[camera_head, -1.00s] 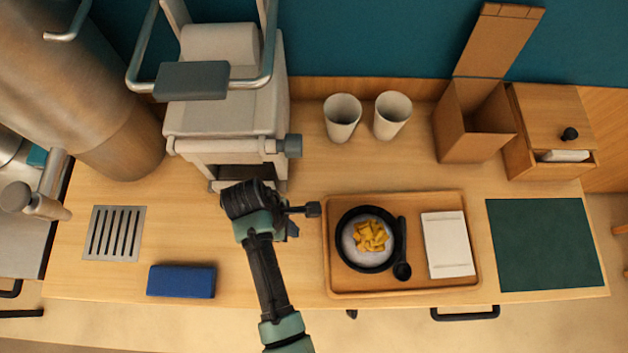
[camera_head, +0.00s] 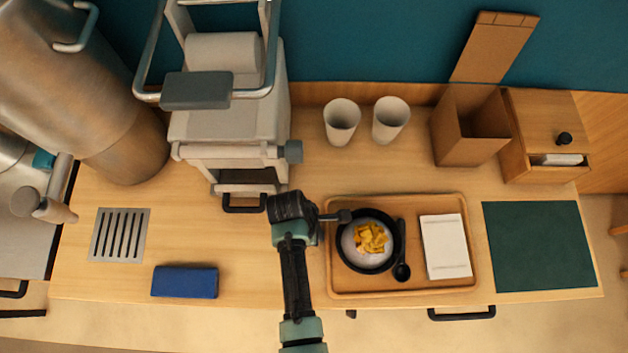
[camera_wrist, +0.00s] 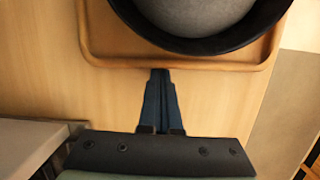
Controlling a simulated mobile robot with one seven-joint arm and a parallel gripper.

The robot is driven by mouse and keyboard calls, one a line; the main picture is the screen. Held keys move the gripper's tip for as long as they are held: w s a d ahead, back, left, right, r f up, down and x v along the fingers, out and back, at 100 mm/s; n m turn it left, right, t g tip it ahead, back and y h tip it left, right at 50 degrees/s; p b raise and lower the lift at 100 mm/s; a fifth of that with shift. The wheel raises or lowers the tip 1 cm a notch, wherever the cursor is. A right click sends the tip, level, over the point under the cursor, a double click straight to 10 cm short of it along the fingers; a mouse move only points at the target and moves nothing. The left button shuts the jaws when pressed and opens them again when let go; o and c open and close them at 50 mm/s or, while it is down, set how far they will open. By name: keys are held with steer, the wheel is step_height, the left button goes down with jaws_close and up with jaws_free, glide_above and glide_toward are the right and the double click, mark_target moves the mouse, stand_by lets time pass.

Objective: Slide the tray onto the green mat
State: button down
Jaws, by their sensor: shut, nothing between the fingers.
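The wooden tray (camera_head: 400,289) lies on the counter, just left of the green mat (camera_head: 540,246), with a narrow gap between them. On the tray are a black bowl (camera_head: 342,256) with white food and yellow pieces, a dark spoon (camera_head: 401,270) and a white napkin (camera_head: 445,246). My gripper (camera_head: 346,216) is shut and empty, pointing right at the tray's left edge. In the wrist view its closed fingertips (camera_wrist: 160,73) are at the tray's rim (camera_wrist: 185,64); whether they touch it I cannot tell.
Two white cups (camera_head: 341,122) and an open cardboard box (camera_head: 467,135) stand behind the tray, with a wooden drawer box (camera_head: 545,105) behind the mat. A white machine (camera_head: 225,120), a metal grate (camera_head: 120,235) and a blue cloth (camera_head: 185,282) are to the left. The mat is empty.

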mark_target(456, 237)
steer(key=d+b, duration=0.1)
steer(key=d, duration=0.9)
steer(key=d+b, duration=0.1)
steer(key=d, duration=1)
steer(key=s+d+b, duration=0.1)
steer(key=d, duration=1)
steer(key=shift+d+f+b, duration=0.1)
steer(key=shift+d+b, duration=0.1)
steer(key=shift+b, duration=0.1)
steer(key=shift+d, duration=0.2)
steer(key=shift+w+a, duration=0.1)
